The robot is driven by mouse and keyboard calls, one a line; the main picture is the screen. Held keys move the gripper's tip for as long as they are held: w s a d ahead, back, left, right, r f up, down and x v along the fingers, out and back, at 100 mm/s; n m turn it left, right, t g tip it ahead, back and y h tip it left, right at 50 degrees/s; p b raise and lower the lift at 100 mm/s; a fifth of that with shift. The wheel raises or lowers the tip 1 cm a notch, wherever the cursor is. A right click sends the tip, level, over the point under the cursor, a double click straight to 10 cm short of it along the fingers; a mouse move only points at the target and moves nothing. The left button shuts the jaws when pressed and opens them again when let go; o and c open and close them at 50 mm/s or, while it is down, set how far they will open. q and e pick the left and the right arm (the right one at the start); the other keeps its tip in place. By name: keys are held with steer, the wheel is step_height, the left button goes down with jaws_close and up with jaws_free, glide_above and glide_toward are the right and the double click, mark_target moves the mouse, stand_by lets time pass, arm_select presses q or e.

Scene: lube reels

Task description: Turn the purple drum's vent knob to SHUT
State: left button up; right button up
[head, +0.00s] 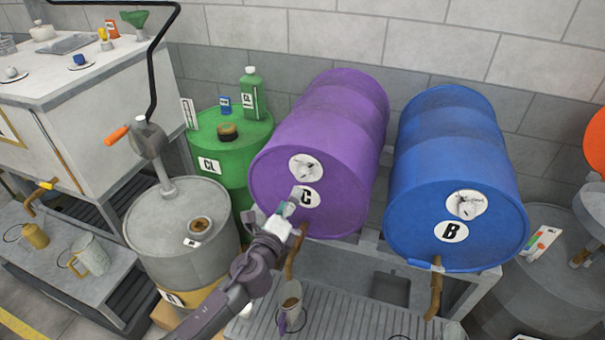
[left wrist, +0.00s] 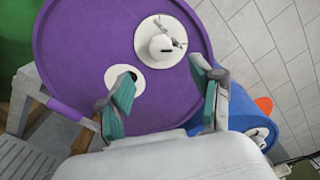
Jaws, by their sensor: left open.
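The purple drum (head: 335,112) lies on its side on a stand, its round face towards me. In the left wrist view, the purple drum (left wrist: 85,45) fills much of the picture and the white vent knob (left wrist: 161,46) shows a dark slot. My left gripper (head: 287,210) is open and empty in front of the drum face, below the knob. In the left wrist view its teal fingertips (left wrist: 160,84) are spread below the knob, apart from it.
The blue drum (head: 440,140) lies close on the right with its own dial. A green drum (head: 228,150) and a grey drum (head: 180,225) with a crank pump stand left. Below the purple drum are a brown spout (head: 293,252) and a mug (head: 291,300) on a grating.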

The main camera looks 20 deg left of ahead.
mark_target(303, 179)
arm_select(q)
steer(key=w, duration=1)
steer(key=shift+d, duration=0.35)
steer(key=c, duration=1.1)
